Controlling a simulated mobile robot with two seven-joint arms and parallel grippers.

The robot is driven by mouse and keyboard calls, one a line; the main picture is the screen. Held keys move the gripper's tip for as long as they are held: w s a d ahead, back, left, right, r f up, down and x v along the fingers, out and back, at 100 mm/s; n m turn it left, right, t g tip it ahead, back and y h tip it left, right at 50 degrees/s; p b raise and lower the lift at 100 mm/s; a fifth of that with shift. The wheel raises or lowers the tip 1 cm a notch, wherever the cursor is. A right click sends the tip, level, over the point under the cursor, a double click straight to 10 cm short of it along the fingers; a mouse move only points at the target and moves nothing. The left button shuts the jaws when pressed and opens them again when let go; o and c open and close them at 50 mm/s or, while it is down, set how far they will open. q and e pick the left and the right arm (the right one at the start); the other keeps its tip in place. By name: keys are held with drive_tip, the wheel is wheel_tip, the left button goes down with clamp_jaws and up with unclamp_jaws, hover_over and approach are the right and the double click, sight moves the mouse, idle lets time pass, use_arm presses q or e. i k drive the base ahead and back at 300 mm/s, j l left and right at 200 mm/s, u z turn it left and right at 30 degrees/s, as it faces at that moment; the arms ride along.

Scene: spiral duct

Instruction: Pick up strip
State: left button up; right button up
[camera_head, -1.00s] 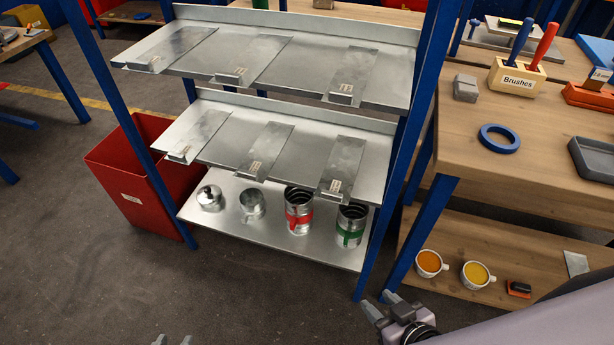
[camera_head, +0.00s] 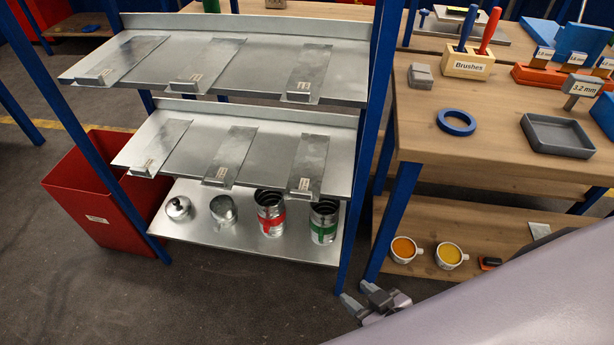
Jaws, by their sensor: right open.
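Several flat grey metal strips lie on the two upper shelves of a blue-framed metal rack. The top shelf (camera_head: 262,90) holds a left strip (camera_head: 130,57), a middle strip (camera_head: 212,62) and a right strip (camera_head: 312,65). The middle shelf (camera_head: 272,150) holds a left strip (camera_head: 162,142), a middle strip (camera_head: 235,150) and a right strip (camera_head: 311,158). Each has a small label at its front end. My right gripper (camera_head: 350,300) is open and empty, low in front of the rack's right post, apart from every strip. My left gripper is out of view.
The bottom shelf holds metal fittings and cans with a red band (camera_head: 270,215) and a green band (camera_head: 323,222). A red bin (camera_head: 95,190) stands left. A wooden workbench (camera_head: 480,120) with a blue ring (camera_head: 456,122) and grey tray (camera_head: 556,137) stands right. Floor in front is clear.

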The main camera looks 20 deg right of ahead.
sight(304, 182)
drive_tip(key=z, duration=0.45)
drive_tip(key=i+j+z, duration=0.5)
drive_tip(key=j, duration=0.25)
drive_tip(key=i+j, duration=0.15)
drive_tip(key=j, duration=0.3)
drive_tip(key=i+j+z, duration=0.1)
drive_tip(key=j, duration=0.3)
drive_tip(key=i+j, duration=0.15)
drive_tip(key=j, duration=0.3)
drive_tip(key=i+j+z, duration=0.1)
drive_tip(key=j, duration=0.35)
